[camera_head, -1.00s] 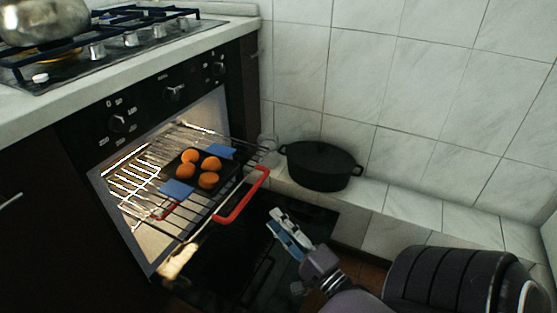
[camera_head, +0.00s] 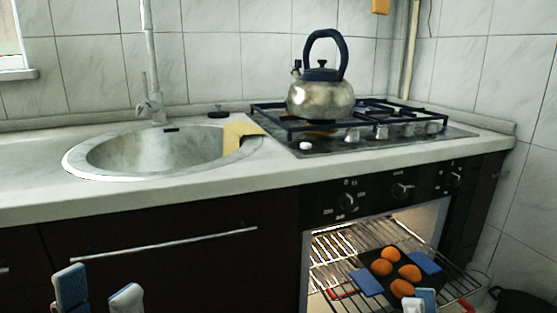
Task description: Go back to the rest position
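My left gripper (camera_head: 98,293) shows at the bottom left edge, in front of the dark cabinet. Its two blue-and-white fingertips are apart with nothing between them. My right gripper (camera_head: 420,302) shows only as fingertips at the bottom edge, in front of the pulled-out oven rack (camera_head: 333,248); whether its fingers are apart is unclear. A dark tray with several orange round pieces (camera_head: 410,272) sits on the rack. Blue pads (camera_head: 425,262) are at two of the tray's sides.
The oven is open and lit inside. The counter (camera_head: 215,180) holds a round sink (camera_head: 150,150) with a yellow cloth (camera_head: 236,134) on its rim. A metal kettle (camera_head: 320,98) stands on the gas hob (camera_head: 390,132). A black pot (camera_head: 522,302) is partly visible at the bottom right.

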